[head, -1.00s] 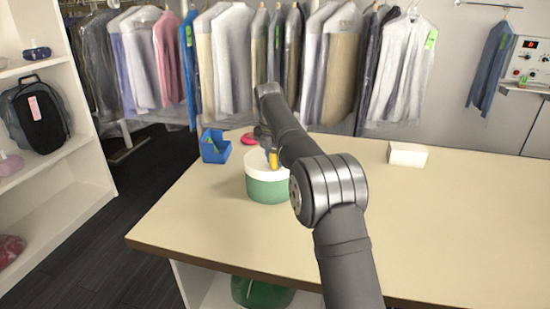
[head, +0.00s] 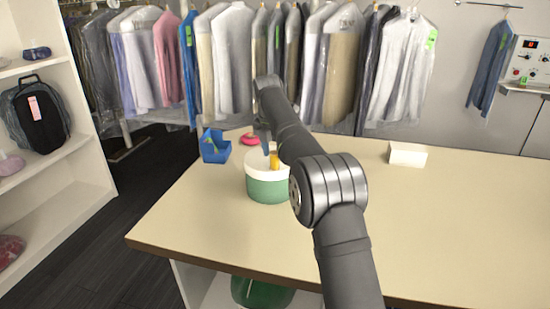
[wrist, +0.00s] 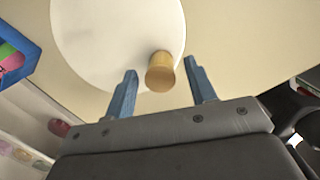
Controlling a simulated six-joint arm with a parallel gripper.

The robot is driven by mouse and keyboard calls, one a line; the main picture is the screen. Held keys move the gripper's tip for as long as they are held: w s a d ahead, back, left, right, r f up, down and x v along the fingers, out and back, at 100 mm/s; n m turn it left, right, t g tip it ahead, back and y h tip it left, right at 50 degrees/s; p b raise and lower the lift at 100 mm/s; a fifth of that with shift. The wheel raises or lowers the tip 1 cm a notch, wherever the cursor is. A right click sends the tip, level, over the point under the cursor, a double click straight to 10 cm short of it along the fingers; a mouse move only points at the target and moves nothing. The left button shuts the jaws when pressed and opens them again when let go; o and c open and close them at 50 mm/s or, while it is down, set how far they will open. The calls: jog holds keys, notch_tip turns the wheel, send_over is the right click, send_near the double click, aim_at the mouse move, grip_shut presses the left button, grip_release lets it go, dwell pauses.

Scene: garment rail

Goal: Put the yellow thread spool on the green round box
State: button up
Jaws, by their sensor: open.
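The yellow thread spool (head: 274,161) stands upright on the white lid of the green round box (head: 267,187) on the table. In the wrist view the spool (wrist: 160,76) is near the edge of the round white lid (wrist: 105,35). My gripper (wrist: 160,68) is open, with one blue finger on each side of the spool in that view and a gap to both. In the head view my gripper (head: 267,143) is just above the spool, and my arm hides part of it and the right side of the box.
A blue bin (head: 215,147) with coloured things in it stands left behind the box. A pink object (head: 249,139) lies behind the box. A white block (head: 407,154) sits at the back right. The table's right half (head: 460,215) is largely clear.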

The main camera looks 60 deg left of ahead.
aim_at(273, 154)
jog(key=shift+s+d+r, duration=0.1)
jog(key=shift+s+r, duration=0.1)
jog(key=shift+r, duration=1.1)
jog(key=shift+s+d+r, duration=0.1)
jog(key=shift+s+r, duration=0.05)
jog(key=shift+r, duration=1.15)
jog(key=shift+f, duration=0.15)
jog(key=f, duration=0.5)
jog(key=w+f, duration=0.1)
jog(key=f, duration=0.1)
jog(key=shift+a+f, duration=0.25)
jog(key=shift+f, duration=0.1)
jog(key=shift+r, duration=2.3)
